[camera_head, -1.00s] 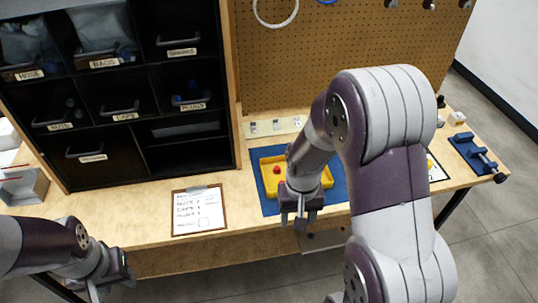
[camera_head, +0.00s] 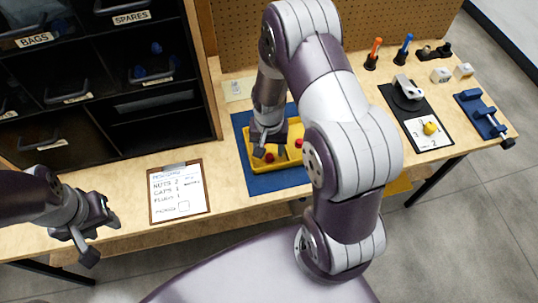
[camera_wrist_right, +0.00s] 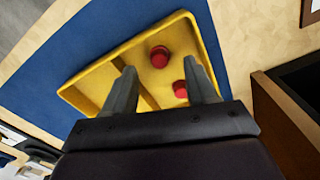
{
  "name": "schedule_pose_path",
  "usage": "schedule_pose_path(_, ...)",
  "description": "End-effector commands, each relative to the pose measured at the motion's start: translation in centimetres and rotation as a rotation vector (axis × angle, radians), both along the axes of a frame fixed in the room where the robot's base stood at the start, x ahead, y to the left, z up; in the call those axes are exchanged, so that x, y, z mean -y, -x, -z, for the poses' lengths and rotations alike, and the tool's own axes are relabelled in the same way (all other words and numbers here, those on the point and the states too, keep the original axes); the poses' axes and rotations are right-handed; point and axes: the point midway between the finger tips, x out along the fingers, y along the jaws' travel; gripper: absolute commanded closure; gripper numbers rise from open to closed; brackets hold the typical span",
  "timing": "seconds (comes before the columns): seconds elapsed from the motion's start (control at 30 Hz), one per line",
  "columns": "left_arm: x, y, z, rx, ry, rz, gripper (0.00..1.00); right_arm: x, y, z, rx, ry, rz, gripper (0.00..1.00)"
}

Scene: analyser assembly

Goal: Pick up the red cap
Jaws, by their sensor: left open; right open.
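Two red caps lie in a yellow tray (camera_head: 252,168) on a blue mat. In the head view one red cap (camera_head: 269,157) is beside my right gripper (camera_head: 262,148) and the other red cap (camera_head: 299,143) is further right. The right wrist view shows the tray (camera_wrist_right: 93,79), a red cap (camera_wrist_right: 159,57) ahead of the fingertips, and a second red cap (camera_wrist_right: 180,89) near the right finger. My right gripper (camera_wrist_right: 160,72) is open and empty above the tray; I cannot tell its exact height. My left gripper (camera_head: 96,238) is open and empty, left of the clipboard.
A clipboard (camera_head: 178,192) lies left of the blue mat (camera_head: 279,181). A dark bin cabinet (camera_head: 105,85) stands at the left. At the right are a board with a yellow part (camera_head: 430,128), a blue vise (camera_head: 482,114) and orange and blue tools.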

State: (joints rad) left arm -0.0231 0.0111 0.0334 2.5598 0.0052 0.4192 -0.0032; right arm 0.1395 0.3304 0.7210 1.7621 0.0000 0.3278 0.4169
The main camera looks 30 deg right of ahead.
Motion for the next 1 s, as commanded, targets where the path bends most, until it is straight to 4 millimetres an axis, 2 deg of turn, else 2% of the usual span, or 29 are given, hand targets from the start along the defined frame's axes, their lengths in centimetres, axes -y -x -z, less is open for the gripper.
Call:
schedule_pose_path(0.1,0.0,0.0,-0.2,0.0,0.0,0.0,0.57,0.3,-0.3,2.3,-0.004,0.0,0.0,0.43)
schedule_pose_path(0.2,0.0,0.0,-0.2,0.0,0.0,0.0,0.57,0.3,-0.3,3.6,-0.003,-0.001,-0.001,0.43)
schedule_pose_path(0.43,0.0,0.0,-0.2,0.0,0.0,0.0,0.57,0.3,-0.4,3.9,0.001,-0.001,-0.001,0.43)
schedule_pose_path(0.47,0.0,0.0,-0.2,0.0,0.0,0.0,0.57,0.3,-0.4,3.9,0.001,-0.001,-0.001,0.49)
schedule_pose_path(0.6,0.0,0.0,-0.2,0.0,0.0,0.0,0.57,0.3,-0.4,3.9,0.001,-0.001,-0.001,0.95)
schedule_pose_path(0.63,0.0,0.0,-0.2,0.0,0.0,0.0,0.57,0.3,-0.4,3.9,0.001,-0.001,-0.001,1.0)
schedule_pose_path(1.0,0.0,0.0,-0.2,0.0,0.0,0.0,0.57,0.3,-0.4,3.7,0.001,-0.001,-0.001,1.0)
